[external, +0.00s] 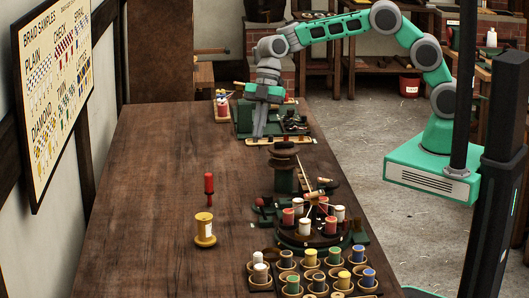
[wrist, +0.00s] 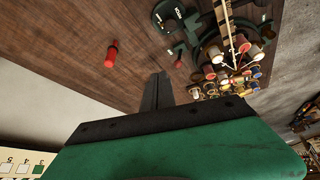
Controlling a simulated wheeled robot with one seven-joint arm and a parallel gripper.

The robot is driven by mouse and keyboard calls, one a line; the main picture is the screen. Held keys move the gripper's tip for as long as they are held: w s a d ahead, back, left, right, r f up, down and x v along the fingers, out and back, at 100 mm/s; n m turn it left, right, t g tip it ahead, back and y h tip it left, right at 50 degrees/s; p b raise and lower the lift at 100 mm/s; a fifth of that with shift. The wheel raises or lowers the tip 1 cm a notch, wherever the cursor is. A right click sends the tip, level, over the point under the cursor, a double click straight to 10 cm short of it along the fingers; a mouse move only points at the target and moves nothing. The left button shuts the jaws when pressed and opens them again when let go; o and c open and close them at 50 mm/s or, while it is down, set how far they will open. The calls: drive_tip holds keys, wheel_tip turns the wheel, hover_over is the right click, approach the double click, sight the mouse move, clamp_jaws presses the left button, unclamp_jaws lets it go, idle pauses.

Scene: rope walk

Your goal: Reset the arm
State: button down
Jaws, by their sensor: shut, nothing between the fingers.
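My green and grey arm reaches over the far end of the long wooden table (external: 150,180). My gripper (external: 258,134) points down above the table there, beside a dark green machine. In the wrist view my gripper (wrist: 160,76) shows its dark fingers close together, shut and empty. Nothing touches the fingertips in that view.
A braiding machine (external: 310,235) with several spools and a tray of coloured spools (external: 262,283) fill the right edge. The table's left side is clear.

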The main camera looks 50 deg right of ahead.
drive_tip(key=w+d+r+m+t, duration=0.1)
drive_tip(key=d+r+m, duration=0.3)
drive_tip(key=d, duration=0.3)
drive_tip(key=w+d+r+m+t, duration=0.1)
drive_tip(key=d+r+m+t, duration=0.15)
drive_tip(key=d, duration=0.45)
drive_tip(key=s+d+m+h, duration=0.1)
drive_tip(key=s+d+m, duration=0.3)
drive_tip(key=d, duration=0.5)
drive_tip(key=s+d+m+t+h, duration=0.1)
drive_tip(key=s+d+m+h, duration=0.1)
drive_tip(key=s+d+m, duration=0.3)
drive_tip(key=s+d+m+t+h, duration=0.1)
drive_tip(key=s+d+m, duration=0.4)
drive_tip(key=d, duration=0.8)
drive_tip(key=shift+m+h, duration=0.5)
drive_tip(key=shift+m, duration=0.65)
drive_tip(key=c, duration=2.1)
unclamp_jaws()
drive_tip(key=shift+r+t, duration=0.15)
drive_tip(key=shift+t, duration=0.1)
drive_tip(key=shift+c, duration=0.2)
